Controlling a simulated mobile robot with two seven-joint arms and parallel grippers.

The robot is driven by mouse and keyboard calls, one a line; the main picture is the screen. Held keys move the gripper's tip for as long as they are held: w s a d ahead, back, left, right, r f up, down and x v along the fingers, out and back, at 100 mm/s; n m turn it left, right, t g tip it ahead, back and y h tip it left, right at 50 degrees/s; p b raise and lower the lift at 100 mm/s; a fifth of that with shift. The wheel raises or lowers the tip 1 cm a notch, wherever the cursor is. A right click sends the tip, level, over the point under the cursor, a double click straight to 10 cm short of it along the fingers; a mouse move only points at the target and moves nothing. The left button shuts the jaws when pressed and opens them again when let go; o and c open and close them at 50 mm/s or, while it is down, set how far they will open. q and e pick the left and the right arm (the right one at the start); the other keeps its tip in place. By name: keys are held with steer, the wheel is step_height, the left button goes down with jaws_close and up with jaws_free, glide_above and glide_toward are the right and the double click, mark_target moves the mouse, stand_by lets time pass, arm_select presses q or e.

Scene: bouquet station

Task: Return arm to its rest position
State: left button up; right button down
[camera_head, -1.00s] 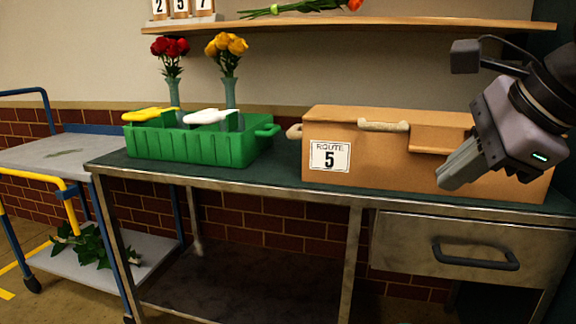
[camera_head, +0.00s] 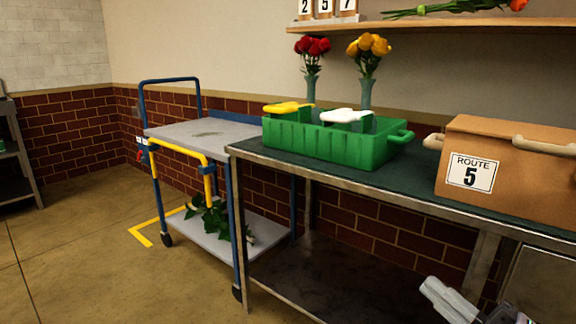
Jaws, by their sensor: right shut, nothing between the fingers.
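My right gripper (camera_head: 447,301) shows at the bottom right of the head view, below the front edge of the workbench (camera_head: 338,190). Its fingers are together with nothing between them, and the rest of the arm runs out of the frame. It is apart from the cardboard box marked ROUTE 5 (camera_head: 505,200) on the bench above it. My left gripper is not in the picture.
A green crate (camera_head: 330,144) with a yellow-handled and a white-handled item stands on the bench, with red and yellow flowers in vases (camera_head: 366,93) behind it. A blue and yellow cart (camera_head: 190,135) holds leaves (camera_head: 215,218) on its lower shelf.

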steer(key=s+a+f+m+g+h, duration=0.3)
steer(key=s+a+f+m+h, duration=0.15)
steer(key=f+m, duration=0.55)
steer(key=s+a+f+m+g+h, duration=0.25)
steer(key=s+a+f+m, duration=0.2)
steer(key=f+m, duration=0.55)
arm_select(q)
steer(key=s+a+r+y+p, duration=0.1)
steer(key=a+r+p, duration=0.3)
steer(key=p, duration=1)
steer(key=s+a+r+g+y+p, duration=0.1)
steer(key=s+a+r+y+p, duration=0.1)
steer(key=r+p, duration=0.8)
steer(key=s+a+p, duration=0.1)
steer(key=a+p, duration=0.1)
steer(key=p, duration=0.2)
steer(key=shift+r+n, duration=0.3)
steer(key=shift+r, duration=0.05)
arm_select(e)
steer(key=s+d+r+h, duration=0.1)
steer(key=d+r, duration=0.3)
steer(key=r, duration=0.2)
steer(key=s+d+r+n+g+h, duration=0.1)
steer(key=s+d+r+h, duration=0.1)
steer(key=d+r, duration=0.2)
step_height(320, 180, up, 3)
steer(key=shift+s+n, duration=0.3)
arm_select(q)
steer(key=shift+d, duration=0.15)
